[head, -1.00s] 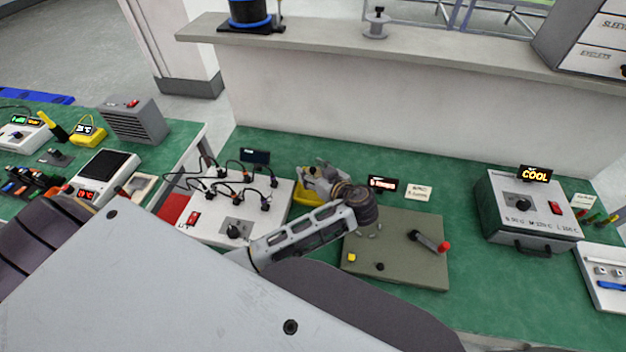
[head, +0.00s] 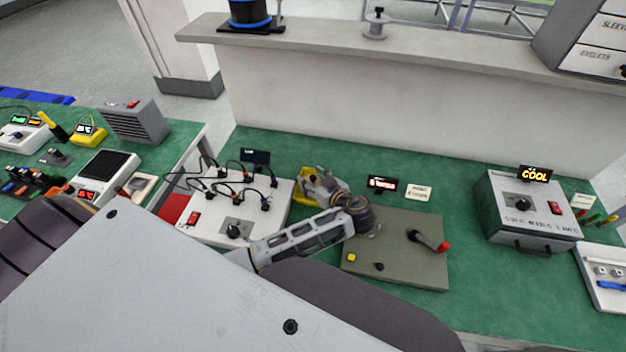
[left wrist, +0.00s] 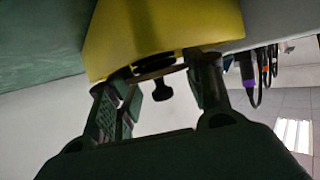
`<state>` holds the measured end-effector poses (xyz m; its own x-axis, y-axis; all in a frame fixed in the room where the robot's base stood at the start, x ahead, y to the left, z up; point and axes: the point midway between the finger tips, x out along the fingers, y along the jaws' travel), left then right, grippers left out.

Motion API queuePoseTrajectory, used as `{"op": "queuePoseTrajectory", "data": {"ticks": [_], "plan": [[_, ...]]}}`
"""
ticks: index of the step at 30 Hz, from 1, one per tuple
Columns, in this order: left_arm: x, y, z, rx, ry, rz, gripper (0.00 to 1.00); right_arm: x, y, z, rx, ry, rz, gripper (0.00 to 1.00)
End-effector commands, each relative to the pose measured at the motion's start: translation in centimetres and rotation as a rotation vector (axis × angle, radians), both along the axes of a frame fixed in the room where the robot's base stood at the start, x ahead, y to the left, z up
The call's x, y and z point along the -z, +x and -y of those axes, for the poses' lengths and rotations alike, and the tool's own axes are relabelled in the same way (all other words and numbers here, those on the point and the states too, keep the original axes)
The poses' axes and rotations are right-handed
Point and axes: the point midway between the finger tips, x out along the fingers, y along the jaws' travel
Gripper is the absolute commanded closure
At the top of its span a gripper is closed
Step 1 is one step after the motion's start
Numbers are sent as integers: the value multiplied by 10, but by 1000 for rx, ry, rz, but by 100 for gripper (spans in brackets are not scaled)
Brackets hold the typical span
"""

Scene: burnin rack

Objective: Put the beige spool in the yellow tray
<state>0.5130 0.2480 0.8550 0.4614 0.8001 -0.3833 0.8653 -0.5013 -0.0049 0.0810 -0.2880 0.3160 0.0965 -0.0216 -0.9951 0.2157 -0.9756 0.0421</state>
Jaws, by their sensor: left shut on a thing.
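The yellow tray (head: 302,198) lies on the green bench between the white cable box and the olive panel; its yellow side also fills the top of the left wrist view (left wrist: 165,25). My left gripper (head: 313,180) is at the tray and covers part of it. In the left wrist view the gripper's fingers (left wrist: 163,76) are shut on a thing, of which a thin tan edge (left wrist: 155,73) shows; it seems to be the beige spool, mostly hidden. I cannot tell whether it touches the tray. My right gripper is out of view.
The white box with plugged cables (head: 215,215) stands left of the tray. The olive panel with a red-tipped lever (head: 400,270) lies under and right of my forearm. A grey case (head: 525,215) stands farther right. The wall ledge (head: 330,42) is behind.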

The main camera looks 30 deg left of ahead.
Motion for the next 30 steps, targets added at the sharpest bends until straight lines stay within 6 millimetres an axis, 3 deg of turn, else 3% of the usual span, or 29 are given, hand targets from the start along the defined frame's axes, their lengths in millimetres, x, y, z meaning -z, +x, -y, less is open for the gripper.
{"op": "queuePoseTrajectory", "data": {"ticks": [7, 8, 10, 30], "plan": [[2, 0, 0, 0, 0, 0, 72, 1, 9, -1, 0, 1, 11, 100], [3, 0, 0, 0, 0, 0, 48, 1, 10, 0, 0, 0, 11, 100], [2, 0, 0, 0, 0, 0, 40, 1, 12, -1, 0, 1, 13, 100], [-2, 2, -1, 1, 0, 0, 40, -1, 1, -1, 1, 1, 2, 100]]}}
